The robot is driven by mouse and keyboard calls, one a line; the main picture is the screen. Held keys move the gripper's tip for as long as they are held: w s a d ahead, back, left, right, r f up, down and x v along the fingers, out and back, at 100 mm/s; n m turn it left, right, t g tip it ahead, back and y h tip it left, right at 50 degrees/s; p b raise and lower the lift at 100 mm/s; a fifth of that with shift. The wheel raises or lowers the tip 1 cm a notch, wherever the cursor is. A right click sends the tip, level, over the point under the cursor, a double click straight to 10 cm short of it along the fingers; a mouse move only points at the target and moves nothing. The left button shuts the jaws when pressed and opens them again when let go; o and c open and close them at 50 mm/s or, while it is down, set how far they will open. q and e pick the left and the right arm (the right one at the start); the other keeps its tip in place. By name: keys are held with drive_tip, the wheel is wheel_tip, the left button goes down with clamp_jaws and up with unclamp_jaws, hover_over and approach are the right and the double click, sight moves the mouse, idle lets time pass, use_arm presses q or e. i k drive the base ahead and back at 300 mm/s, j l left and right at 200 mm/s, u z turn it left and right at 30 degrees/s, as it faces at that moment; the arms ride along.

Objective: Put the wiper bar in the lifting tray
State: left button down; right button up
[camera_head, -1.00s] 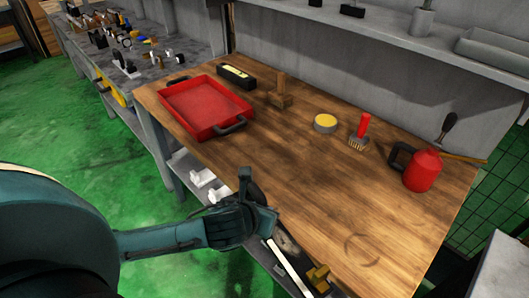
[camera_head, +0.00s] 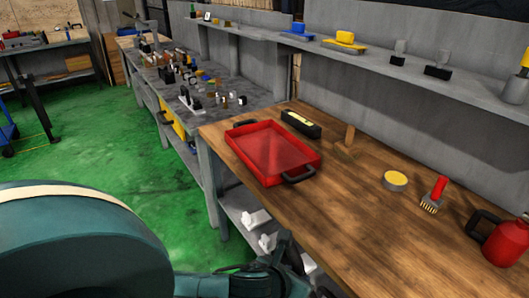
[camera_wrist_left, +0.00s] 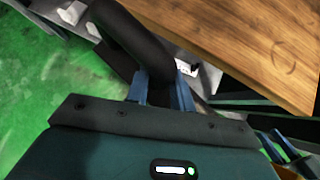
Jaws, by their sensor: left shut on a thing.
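The red lifting tray (camera_head: 262,165) with black handles stands at the left end of the wooden bench; it looks empty. My left gripper (camera_head: 282,266) is at the bottom edge of the head view, by the bench's front edge and nearer to me than the tray. In the left wrist view the gripper (camera_wrist_left: 162,88) is shut on a dark bar (camera_wrist_left: 130,35), seemingly the wiper bar, which reaches up and left past the fingers.
The wooden bench (camera_head: 345,215) carries a black box-shaped item (camera_head: 300,124), a wooden block tool (camera_head: 347,148), a round tin (camera_head: 395,181), a red-handled brush (camera_head: 435,194) and a red can (camera_head: 503,243). White parts (camera_head: 258,218) lie on the shelf below. A cluttered grey bench adjoins at left.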

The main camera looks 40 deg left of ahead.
sight(280, 149)
drive_tip(key=j+z, duration=0.1)
drive_tip(key=j, duration=0.3)
drive_tip(key=k+j+z, duration=0.15)
drive_tip(key=j, duration=0.25)
drive_tip(key=j+z, duration=0.2)
drive_tip(key=j, duration=0.5)
drive_tip(key=j+z, duration=0.2)
drive_tip(key=j, duration=0.5)
drive_tip(key=k+j+z, duration=0.15)
drive_tip(key=j, duration=0.55)
drive_tip(key=j+z, duration=0.2)
drive_tip(key=j, duration=0.5)
drive_tip(key=i, duration=0.45)
